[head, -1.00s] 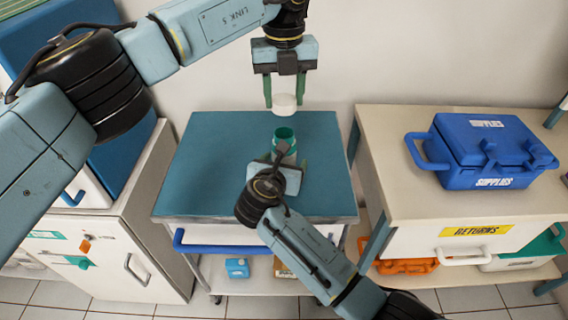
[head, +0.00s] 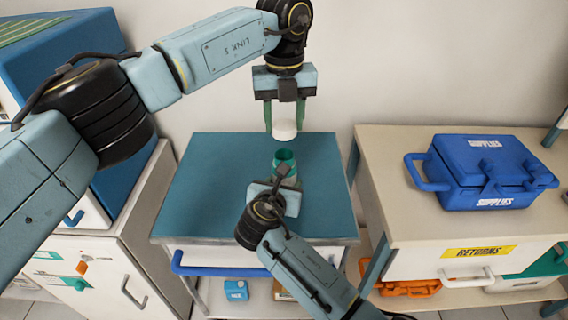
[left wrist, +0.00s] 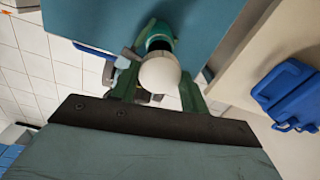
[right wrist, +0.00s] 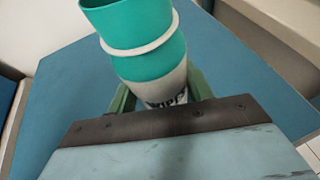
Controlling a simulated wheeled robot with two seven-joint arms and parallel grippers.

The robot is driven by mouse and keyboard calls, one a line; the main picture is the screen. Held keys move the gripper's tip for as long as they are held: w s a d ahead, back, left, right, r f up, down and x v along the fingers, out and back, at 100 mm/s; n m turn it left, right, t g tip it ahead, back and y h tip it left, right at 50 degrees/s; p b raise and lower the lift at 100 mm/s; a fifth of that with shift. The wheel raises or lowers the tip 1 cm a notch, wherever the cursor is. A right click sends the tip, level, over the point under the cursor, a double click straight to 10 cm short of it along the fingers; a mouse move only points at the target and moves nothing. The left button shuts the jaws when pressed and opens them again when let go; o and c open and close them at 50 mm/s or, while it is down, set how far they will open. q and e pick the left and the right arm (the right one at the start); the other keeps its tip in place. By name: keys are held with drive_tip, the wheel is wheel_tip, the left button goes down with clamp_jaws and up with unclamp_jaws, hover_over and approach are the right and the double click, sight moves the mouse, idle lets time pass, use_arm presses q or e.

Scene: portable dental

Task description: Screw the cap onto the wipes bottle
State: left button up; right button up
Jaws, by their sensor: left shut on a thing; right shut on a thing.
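The wipes bottle (head: 284,161) is teal and white with an open top, and stands over the blue cart top in the head view. My right gripper (head: 277,188) is shut on its lower part; the right wrist view shows the bottle (right wrist: 145,50) between the fingers, its lettering partly hidden. The white cap (head: 284,130) is held by my left gripper (head: 284,122), pointing down above the bottle. In the left wrist view the round cap (left wrist: 160,73) is between the green fingers, with the bottle mouth (left wrist: 157,40) beyond it. The cap and bottle are apart.
The blue cart top (head: 215,180) is otherwise clear. A side table at right holds a blue supplies case (head: 485,170), above a drawer labelled returns (head: 478,252). A white cabinet (head: 120,230) stands at left. A small blue box (head: 236,290) is on the lower shelf.

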use_arm(q)
drive_tip(key=shift+f, duration=2.15)
drive_tip(key=shift+f, duration=0.9)
drive_tip(key=shift+f, duration=0.55)
